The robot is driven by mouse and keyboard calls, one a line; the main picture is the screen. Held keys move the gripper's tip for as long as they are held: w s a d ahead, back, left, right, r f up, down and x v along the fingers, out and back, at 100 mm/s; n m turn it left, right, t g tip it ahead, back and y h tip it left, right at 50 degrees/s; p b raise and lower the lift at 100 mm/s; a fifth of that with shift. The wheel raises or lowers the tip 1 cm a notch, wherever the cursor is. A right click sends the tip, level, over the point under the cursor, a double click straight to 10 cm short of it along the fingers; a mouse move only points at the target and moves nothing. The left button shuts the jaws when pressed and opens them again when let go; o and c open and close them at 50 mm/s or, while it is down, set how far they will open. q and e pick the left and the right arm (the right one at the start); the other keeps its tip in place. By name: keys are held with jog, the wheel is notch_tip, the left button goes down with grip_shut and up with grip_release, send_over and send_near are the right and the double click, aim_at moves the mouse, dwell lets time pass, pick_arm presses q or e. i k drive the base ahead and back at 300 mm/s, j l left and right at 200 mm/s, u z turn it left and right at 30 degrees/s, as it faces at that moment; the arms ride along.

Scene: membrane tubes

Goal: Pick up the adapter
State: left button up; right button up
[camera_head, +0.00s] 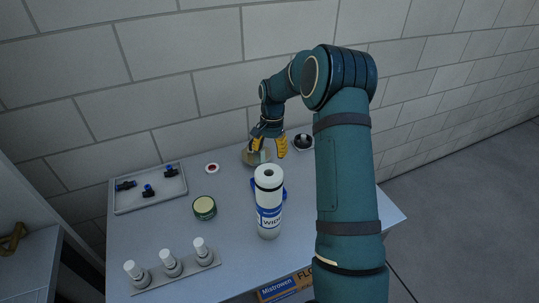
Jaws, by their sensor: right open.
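My right gripper (268,150) has yellow fingers and points down at the back of the table. Its fingers are apart, over or just in front of a tan round object (248,158); I cannot tell whether they touch it. A small pale piece shows between the fingers, too small to name. Small black and blue fittings (148,190) lie in a grey tray (150,208) at the left; they look like adapters, but I cannot tell which thing is the adapter. My left gripper is not in view.
A tall white labelled cylinder (268,205) stands in front of the gripper, with blue parts (284,193) behind it. A green round tin (204,208), a red-and-white disc (212,168), a dark bowl (303,142) and a rack of white-capped bottles (170,264) are around. The wall is close behind.

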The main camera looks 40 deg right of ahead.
aim_at(130, 267)
jog(key=k, duration=1)
